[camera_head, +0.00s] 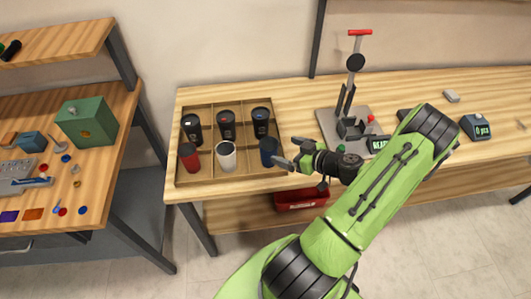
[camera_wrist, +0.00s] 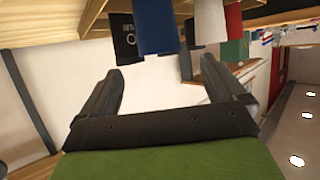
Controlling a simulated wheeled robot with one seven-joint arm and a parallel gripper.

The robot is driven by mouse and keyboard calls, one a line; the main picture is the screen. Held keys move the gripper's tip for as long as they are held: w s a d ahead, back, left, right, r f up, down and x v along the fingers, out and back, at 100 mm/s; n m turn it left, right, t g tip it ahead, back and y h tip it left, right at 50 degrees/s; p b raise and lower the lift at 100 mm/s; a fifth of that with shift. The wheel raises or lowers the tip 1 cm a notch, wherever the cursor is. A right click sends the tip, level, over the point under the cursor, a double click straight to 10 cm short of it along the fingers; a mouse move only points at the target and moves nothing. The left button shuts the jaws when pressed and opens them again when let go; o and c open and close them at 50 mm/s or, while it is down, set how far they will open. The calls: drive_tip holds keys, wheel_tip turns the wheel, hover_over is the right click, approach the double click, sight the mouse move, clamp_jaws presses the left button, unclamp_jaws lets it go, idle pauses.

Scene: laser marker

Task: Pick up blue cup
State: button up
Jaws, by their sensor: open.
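The blue cup (camera_head: 268,151) stands upright in the front right compartment of a wooden tray (camera_head: 222,181) on the workbench. My gripper (camera_head: 288,153) is open and empty, just right of the blue cup, with its fingers pointing toward it. In the wrist view, the blue cup (camera_wrist: 157,28) shows at the top, beyond and roughly between the open fingertips (camera_wrist: 157,76).
A white cup (camera_head: 226,156) and a red cup (camera_head: 190,157) stand left of the blue one. Black cups (camera_head: 226,124) fill the tray's back row. A marking machine (camera_head: 350,100) stands to the right. A red bin (camera_head: 300,199) sits below the bench top.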

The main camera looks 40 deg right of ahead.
sight(262, 143)
drive_tip(key=x, duration=1.1)
drive_tip(key=shift+d, duration=0.1)
drive_tip(key=shift+s, duration=0.2)
drive_tip(key=shift+c, duration=0.3)
drive_tip(key=c, duration=0.7)
